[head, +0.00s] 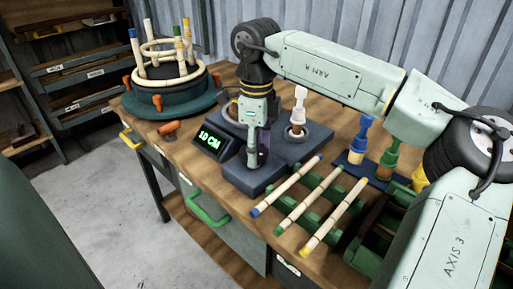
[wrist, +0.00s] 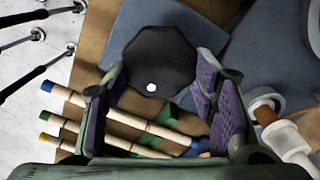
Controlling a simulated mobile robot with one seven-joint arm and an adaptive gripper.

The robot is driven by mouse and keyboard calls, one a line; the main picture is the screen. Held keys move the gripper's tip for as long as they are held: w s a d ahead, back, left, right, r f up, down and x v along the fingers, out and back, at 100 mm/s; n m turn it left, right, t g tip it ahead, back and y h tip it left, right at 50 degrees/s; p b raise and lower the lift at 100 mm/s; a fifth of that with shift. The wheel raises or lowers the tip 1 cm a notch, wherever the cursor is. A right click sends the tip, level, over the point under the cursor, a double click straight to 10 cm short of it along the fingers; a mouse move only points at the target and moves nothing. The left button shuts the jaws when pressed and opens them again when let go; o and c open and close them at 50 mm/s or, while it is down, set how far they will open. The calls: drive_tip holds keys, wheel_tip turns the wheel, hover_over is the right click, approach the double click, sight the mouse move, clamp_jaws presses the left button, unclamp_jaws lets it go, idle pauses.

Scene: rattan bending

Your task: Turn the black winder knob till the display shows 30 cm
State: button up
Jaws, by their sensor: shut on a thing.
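The black winder knob (wrist: 160,62) sits between my fingers in the wrist view, a faceted black knob with a white dot near its lower edge. My gripper (wrist: 160,85) is shut on it, with purple-padded fingers at both sides. In the head view my gripper (head: 258,150) points down at the blue-grey winder base (head: 256,180), and the knob is mostly hidden behind it. The display (head: 212,142) left of my gripper reads 10 CM in green digits.
Three rattan sticks with blue, green and yellow ends (head: 318,205) lie on a green rack to the right. Blue, green and yellow handled tools (head: 362,135) stand behind. A round dark-green jig with upright sticks (head: 170,95) stands at the back left. A white-topped tool (head: 298,110) is behind my gripper.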

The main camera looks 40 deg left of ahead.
drive_tip(key=m+b, duration=0.1)
drive_tip(key=m, duration=0.3)
drive_tip(key=shift+s+m, duration=0.1)
drive_tip(key=shift+m, duration=0.3)
drive_tip(key=shift+d, duration=0.1)
idle(0.3)
drive_tip(key=o, duration=1.1)
drive_tip(key=shift+o, duration=0.2)
drive_tip(key=shift+r, duration=0.1)
wheel_tip(320, 180, up, 12)
drive_tip(key=shift+s, duration=0.1)
